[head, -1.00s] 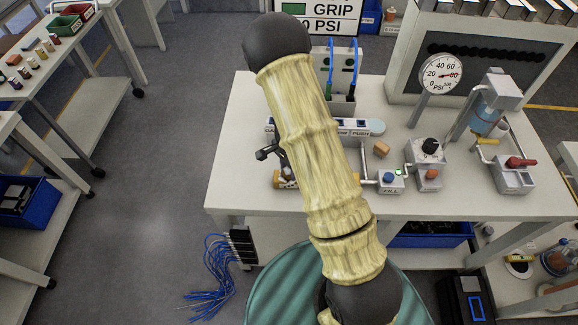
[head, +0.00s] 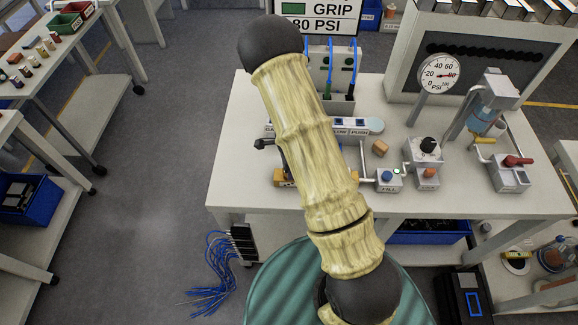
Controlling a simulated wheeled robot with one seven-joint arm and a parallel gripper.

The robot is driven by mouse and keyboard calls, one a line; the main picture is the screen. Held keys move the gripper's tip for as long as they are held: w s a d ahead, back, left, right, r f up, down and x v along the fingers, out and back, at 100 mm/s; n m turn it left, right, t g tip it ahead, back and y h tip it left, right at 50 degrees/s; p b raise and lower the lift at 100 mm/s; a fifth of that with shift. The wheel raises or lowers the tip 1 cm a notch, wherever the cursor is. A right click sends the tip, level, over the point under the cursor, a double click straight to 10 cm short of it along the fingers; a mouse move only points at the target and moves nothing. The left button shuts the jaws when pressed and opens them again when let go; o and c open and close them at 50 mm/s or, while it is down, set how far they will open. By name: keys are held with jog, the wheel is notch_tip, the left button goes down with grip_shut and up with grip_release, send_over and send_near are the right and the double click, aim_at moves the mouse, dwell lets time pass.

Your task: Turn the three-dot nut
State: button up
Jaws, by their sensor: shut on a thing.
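My gripper (head: 283,158) shows only as a small dark part at the left edge of my arm, over the front left of the white bench (head: 236,190). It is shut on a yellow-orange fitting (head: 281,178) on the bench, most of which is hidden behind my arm. I cannot make out dots on any nut, so the three-dot nut cannot be told apart here.
A small block with a blue knob (head: 387,176), a block with black and orange knobs (head: 427,145), a round pressure gauge (head: 440,74) and a tan block (head: 380,147) stand right of my arm. Blue cables (head: 213,270) hang at the bench's front left.

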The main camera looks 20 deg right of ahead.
jog(key=shift+w+r, duration=0.1)
jog(key=o, duration=1)
notch_tip(320, 180, up, 17)
jog(key=shift+r+b, duration=0.15)
jog(key=shift+b, duration=0.25)
